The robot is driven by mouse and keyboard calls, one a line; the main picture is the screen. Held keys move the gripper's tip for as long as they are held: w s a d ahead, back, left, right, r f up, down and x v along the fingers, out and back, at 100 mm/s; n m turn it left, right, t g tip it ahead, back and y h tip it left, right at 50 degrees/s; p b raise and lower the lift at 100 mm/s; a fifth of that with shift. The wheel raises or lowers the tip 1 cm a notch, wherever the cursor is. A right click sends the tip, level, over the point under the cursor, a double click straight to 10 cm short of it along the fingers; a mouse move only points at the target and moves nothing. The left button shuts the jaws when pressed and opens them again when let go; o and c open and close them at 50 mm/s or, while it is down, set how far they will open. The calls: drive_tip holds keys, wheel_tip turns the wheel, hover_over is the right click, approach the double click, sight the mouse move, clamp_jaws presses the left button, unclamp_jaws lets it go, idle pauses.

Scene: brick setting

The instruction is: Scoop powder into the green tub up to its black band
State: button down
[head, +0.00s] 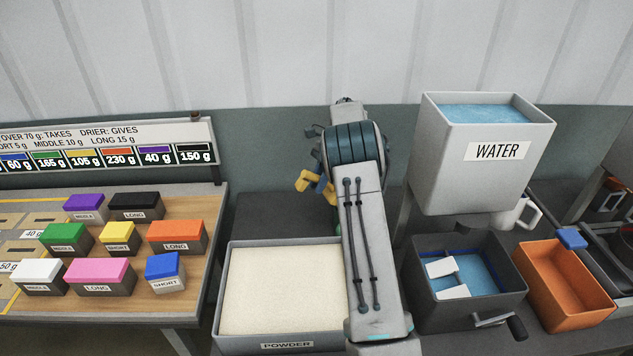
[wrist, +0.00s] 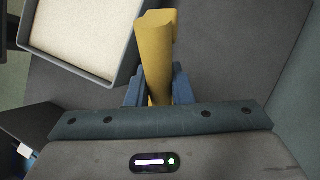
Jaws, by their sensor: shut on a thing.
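My gripper (wrist: 157,88) is shut on a yellow scoop (wrist: 155,50), of which only the handle-like length shows in the wrist view. In the head view the yellow scoop (head: 310,182) pokes out to the left of my arm, above and behind the powder bin. The powder bin (head: 287,345) is grey, labelled POWDER, and filled with pale powder (head: 280,285). It also shows at the upper left of the wrist view (wrist: 70,65), apart from the scoop.
A WATER tank (head: 480,165) stands at the back right above a dark basin (head: 475,300) of water with a crank. An orange bin (head: 565,285) is right of it. Coloured labelled blocks (head: 95,271) stand on a wooden board at left. The dark surface behind the powder bin looks clear.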

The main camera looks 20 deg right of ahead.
drive_tip(key=shift+d+r+y+p, duration=0.35)
drive_tip(key=shift+d+y+p, duration=0.2)
drive_tip(key=shift+p, duration=0.6)
drive_tip(key=shift+w, duration=0.1)
drive_tip(key=r+h, duration=0.1)
drive_tip(key=h, duration=0.3)
drive_tip(key=shift+a+r+b, duration=0.2)
drive_tip(key=shift+r+b, duration=0.15)
drive_tip(key=shift+b, duration=0.05)
drive_tip(key=shift+d+r+h, duration=0.1)
drive_tip(key=shift+r+h, duration=0.3)
drive_tip(key=shift+h, duration=0.65)
drive_tip(key=shift+d+r+m+h+b, duration=0.2)
drive_tip(key=shift+r+m+h+b, duration=0.1)
drive_tip(key=shift+h, duration=0.1)
drive_tip(key=shift+a+r+t+h+p, duration=0.15)
drive_tip(key=shift+r+t+h+p, duration=0.15)
drive_tip(key=shift+r+h, duration=0.6)
